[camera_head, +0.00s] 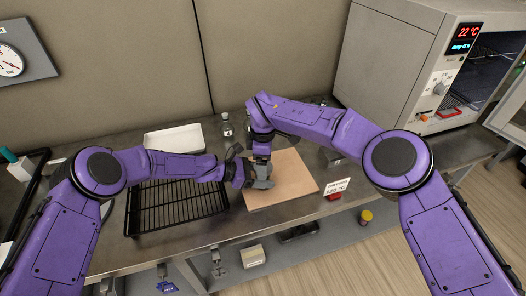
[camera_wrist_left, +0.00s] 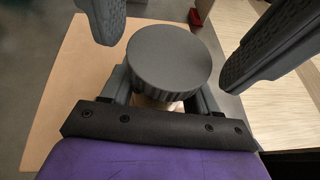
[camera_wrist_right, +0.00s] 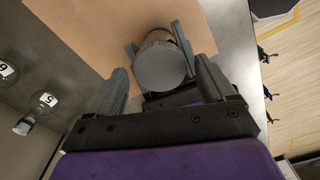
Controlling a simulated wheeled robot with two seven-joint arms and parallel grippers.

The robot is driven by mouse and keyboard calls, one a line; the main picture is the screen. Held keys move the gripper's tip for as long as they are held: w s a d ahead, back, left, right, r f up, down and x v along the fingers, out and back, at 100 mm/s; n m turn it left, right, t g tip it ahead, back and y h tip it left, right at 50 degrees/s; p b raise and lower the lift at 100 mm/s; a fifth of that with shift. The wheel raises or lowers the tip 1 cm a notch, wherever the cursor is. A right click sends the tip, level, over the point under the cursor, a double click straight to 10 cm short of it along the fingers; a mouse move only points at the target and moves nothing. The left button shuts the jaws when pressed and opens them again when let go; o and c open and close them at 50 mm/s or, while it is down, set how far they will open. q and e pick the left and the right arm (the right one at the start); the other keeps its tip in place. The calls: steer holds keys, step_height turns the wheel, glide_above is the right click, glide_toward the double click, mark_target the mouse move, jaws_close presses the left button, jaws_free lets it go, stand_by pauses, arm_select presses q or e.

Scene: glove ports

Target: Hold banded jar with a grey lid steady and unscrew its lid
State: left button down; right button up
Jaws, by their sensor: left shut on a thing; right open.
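The banded jar (camera_wrist_right: 158,37) stands upright over the tan board; only a little of its pale body shows. Its round grey lid (camera_wrist_left: 168,58) fills the middle of the left wrist view and also shows in the right wrist view (camera_wrist_right: 160,70). My left gripper (camera_head: 246,177) is shut on the jar's body below the lid, coming from the side. My right gripper (camera_head: 262,180) is open above the jar, its fingers apart on both sides of the lid. In the head view the two grippers hide most of the jar.
The tan board (camera_head: 295,177) lies on the metal bench. A black wire rack (camera_head: 170,215) and a white tray (camera_head: 172,138) are at left. A small bottle (camera_head: 226,124) stands behind.

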steer(key=shift+f, duration=0.3)
steer(key=c, duration=1.1)
steer(key=n, duration=1)
steer(key=o, duration=1.2)
